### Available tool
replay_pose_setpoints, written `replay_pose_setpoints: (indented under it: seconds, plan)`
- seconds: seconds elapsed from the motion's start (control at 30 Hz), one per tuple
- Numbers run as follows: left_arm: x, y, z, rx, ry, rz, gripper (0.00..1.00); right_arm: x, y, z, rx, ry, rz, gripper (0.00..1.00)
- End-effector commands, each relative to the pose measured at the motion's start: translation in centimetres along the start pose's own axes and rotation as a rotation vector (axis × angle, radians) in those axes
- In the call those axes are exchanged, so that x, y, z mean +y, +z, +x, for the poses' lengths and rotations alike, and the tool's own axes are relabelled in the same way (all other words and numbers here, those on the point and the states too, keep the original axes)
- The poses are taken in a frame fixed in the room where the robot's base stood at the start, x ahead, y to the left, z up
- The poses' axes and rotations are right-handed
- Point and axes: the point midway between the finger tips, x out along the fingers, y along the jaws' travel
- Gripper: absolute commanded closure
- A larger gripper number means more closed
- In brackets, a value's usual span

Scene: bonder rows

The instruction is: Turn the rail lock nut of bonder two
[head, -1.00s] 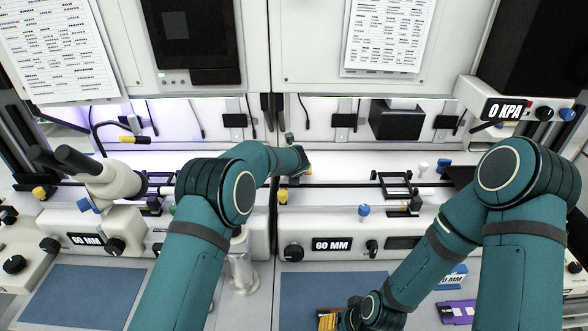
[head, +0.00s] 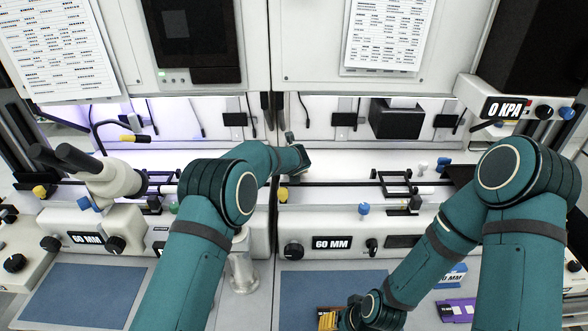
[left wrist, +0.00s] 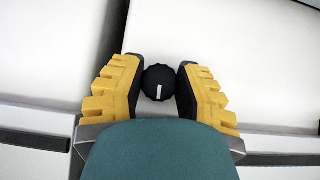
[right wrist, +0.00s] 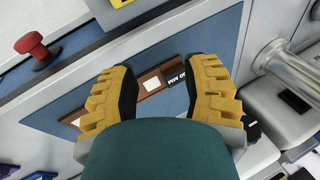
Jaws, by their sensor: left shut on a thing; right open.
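In the left wrist view my left gripper (left wrist: 159,88) is shut on a dark, ridged round nut (left wrist: 159,82) with a short white mark on its face. The yellow-backed fingers press on it from both sides. In the head view the left arm reaches over the rail (head: 340,184) near the gap between two bonders; its fingers and the nut are hidden by my wrist. My right gripper (right wrist: 162,85) is open above a blue mat (right wrist: 190,50). A brown bar (right wrist: 155,82) with a pale label lies between its fingers, apparently ungripped.
Bonder fronts carry 60 MM plates (head: 331,243) and black knobs (head: 293,251). A microscope head (head: 110,180) stands at left. A gauge box reading 0 KPA (head: 503,109) is at upper right. A red button (right wrist: 35,48) and a metal cylinder (right wrist: 290,68) flank the right gripper.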

Motion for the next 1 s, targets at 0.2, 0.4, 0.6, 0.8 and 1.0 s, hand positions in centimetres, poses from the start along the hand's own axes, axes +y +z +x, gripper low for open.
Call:
replay_pose_setpoints:
  seconds: [0.2,0.4,0.6,0.8,1.0]
  plan:
    - [-0.08,-0.1,0.13,-0.002,0.067,-0.064,1.0,0.25,0.11,0.7,0.0,0.001,0.0,0.53]
    - [-0.1,-0.09,0.11,-0.002,0.176,-0.174,1.0,0.37,0.14,1.08,0.0,0.002,0.0,0.53]
    - [-0.02,-0.03,0.08,-0.002,0.293,-0.293,1.0,0.32,0.12,0.95,0.0,0.002,0.0,0.53]
    - [0.01,-0.07,0.09,-0.001,0.37,-0.371,1.0,0.32,0.12,0.94,0.0,0.002,0.0,0.53]
    - [0.04,-0.12,0.11,0.0,0.421,-0.422,1.0,0.34,0.13,0.98,0.0,0.002,0.0,0.53]
